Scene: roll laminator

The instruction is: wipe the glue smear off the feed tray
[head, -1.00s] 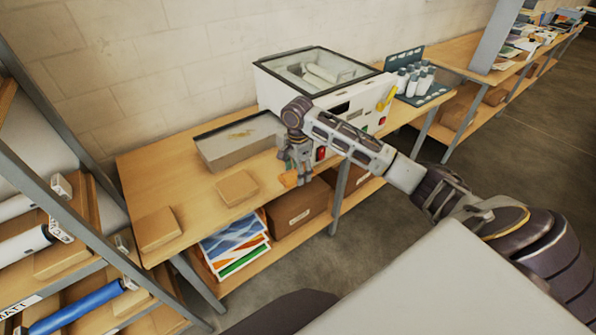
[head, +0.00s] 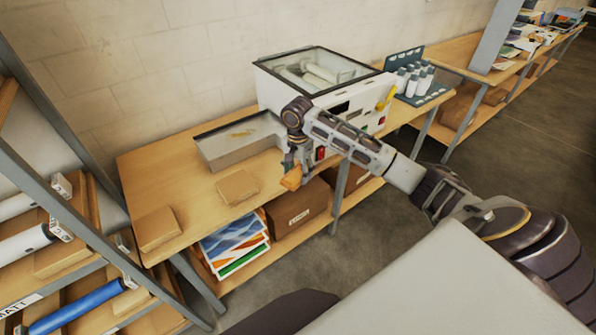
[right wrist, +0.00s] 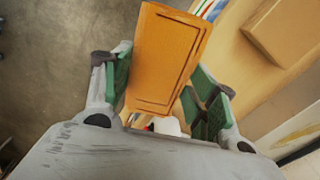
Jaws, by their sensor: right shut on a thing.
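My right gripper (head: 291,166) is shut on an orange block-like pad (head: 291,178) at the front edge of the bench, just in front of the laminator. In the right wrist view the pad (right wrist: 166,55) sits between the two green-lined fingers, its broad face with a grooved outline showing. The feed tray (head: 222,160) is a shallow grey tray on the bench, to the left of the gripper and beside the laminator. A brownish glue smear (head: 241,134) lies on its upper surface, towards the back. My left gripper is out of view.
The white laminator (head: 345,100) with a glass lid stands right of the tray. Two flat brown blocks (head: 238,187) (head: 157,228) lie on the wooden bench (head: 160,180). A rack with white bottles (head: 414,80) stands behind right. A shelf with rolls (head: 75,310) is at left.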

